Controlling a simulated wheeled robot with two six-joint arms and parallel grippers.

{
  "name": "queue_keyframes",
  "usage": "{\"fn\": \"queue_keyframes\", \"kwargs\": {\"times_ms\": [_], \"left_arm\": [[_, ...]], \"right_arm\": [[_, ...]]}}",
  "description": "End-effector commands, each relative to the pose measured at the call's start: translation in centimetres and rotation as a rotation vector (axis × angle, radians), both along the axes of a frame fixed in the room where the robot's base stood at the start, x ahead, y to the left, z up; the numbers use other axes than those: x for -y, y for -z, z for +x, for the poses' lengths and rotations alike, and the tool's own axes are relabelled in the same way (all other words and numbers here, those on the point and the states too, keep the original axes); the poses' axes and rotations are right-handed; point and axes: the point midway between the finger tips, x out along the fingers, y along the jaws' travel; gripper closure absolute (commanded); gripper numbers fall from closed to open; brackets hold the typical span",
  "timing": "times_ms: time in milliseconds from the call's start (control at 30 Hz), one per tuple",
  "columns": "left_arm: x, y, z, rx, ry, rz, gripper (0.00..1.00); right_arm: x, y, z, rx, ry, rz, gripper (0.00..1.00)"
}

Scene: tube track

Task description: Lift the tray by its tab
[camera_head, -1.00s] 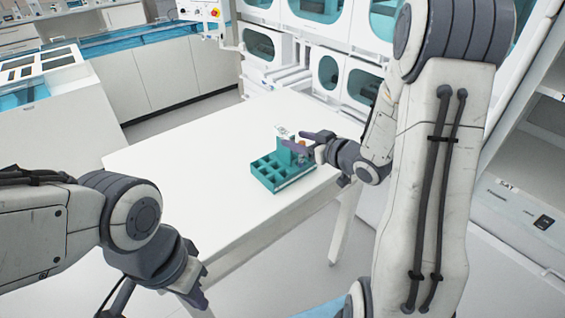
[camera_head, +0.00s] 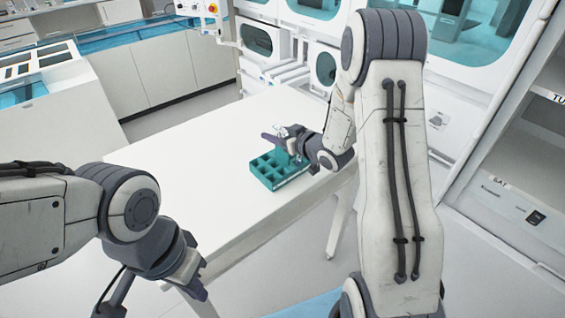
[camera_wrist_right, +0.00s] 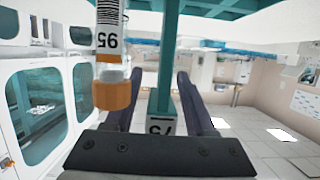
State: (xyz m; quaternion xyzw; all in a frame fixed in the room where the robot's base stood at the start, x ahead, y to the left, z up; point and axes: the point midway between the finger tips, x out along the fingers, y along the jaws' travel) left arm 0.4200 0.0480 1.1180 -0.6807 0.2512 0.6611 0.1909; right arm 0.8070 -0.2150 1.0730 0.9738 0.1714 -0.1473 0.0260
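The teal tray (camera_head: 291,182) with open compartments sits on the right part of the white table. Its upright tab (camera_wrist_right: 164,70) shows in the right wrist view, where the tray fills the top edge. My right gripper (camera_wrist_right: 158,98) is open, with one finger on each side of the tab and a visible gap. In the head view my right gripper (camera_head: 280,139) is over the tray and hides most of the tab. My left gripper (camera_head: 188,282) hangs low in front of the table, away from the tray; its fingers are not clear.
A tube with an orange cap (camera_wrist_right: 112,92) and a label stands in the tray, close beside my right gripper's left finger. The rest of the white table (camera_head: 190,170) is clear. White cabinets with windows (camera_head: 325,65) stand behind the table.

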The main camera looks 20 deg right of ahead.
Motion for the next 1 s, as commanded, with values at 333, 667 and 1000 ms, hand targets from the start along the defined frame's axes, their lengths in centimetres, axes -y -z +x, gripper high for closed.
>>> {"fn": "queue_keyframes", "kwargs": {"times_ms": [333,667,1000], "left_arm": [[0.0,0.0,0.0,0.0,0.0,0.0,1.0],[0.0,0.2,0.0,0.0,0.0,0.0,1.0],[0.0,0.8,0.0,0.0,0.0,0.0,1.0]], "right_arm": [[0.0,-0.1,0.0,0.002,0.001,0.0,1.0],[0.0,-1.0,0.0,0.005,0.0,-0.001,1.0],[0.0,-4.1,0.0,0.006,-0.001,-0.001,1.0]]}}
